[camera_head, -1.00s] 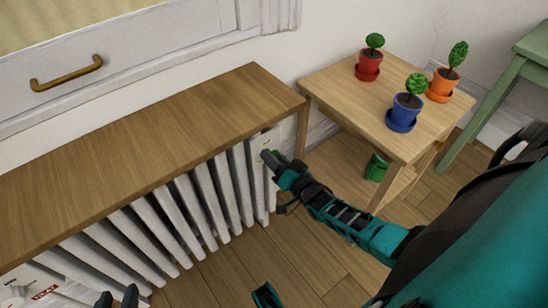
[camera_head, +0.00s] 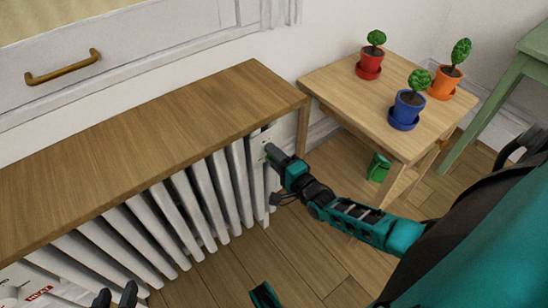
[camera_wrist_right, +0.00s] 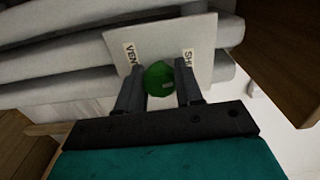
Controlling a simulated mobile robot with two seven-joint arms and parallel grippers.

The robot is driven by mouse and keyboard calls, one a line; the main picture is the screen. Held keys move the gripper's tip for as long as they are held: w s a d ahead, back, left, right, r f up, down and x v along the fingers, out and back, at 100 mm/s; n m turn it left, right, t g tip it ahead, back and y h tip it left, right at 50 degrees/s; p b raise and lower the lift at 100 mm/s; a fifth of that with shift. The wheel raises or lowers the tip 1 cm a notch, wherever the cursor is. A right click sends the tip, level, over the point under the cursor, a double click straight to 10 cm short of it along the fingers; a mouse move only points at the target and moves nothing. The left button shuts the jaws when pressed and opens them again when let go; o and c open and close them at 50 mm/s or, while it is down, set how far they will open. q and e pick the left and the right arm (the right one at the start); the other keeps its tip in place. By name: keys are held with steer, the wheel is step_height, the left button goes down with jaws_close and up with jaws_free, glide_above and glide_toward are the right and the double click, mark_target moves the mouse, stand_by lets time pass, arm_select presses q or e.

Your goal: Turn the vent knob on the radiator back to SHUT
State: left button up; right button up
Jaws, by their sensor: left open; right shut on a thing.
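The green vent knob (camera_wrist_right: 158,77) sits on a pale plate (camera_wrist_right: 205,35) in the right wrist view. A label starting "VEN" (camera_wrist_right: 131,53) is left of it and one starting "SH" (camera_wrist_right: 188,57) is right of it. My right gripper (camera_wrist_right: 160,92) is shut on the knob, one finger on each side. A small pale mark shows on the knob, but I cannot tell which label it points to. In the head view my right gripper (camera_head: 268,151) hides the knob at the right end of the white radiator (camera_head: 200,205). My left gripper (camera_head: 115,298) is open at the bottom left.
A wooden shelf (camera_head: 150,140) covers the radiator's top. A panel marked "HEAT" (camera_head: 38,293) is at the lower left. A side table (camera_head: 345,95) with three potted plants stands right of the radiator, with a green object (camera_head: 378,167) below its top.

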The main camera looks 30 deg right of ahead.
arm_select(q)
steer(key=shift+s+d+f+b, duration=0.1)
steer(key=shift+f+b, duration=0.2)
steer(key=shift+f, duration=0.05)
arm_select(e)
steer(key=shift+m, duration=1)
steer(key=o, duration=1)
arm_select(q)
steer(key=shift+r, duration=0.1)
arm_select(e)
steer(key=shift+o, duration=0.2)
arm_select(q)
steer(key=p, duration=0.1)
steer(key=a+r+p, duration=0.1)
steer(key=shift+s+r+p, duration=0.1)
steer(key=shift+s+p, duration=0.1)
steer(key=shift+p, duration=0.2)
arm_select(e)
steer(key=s+d, duration=0.1)
steer(key=s, duration=1.2)
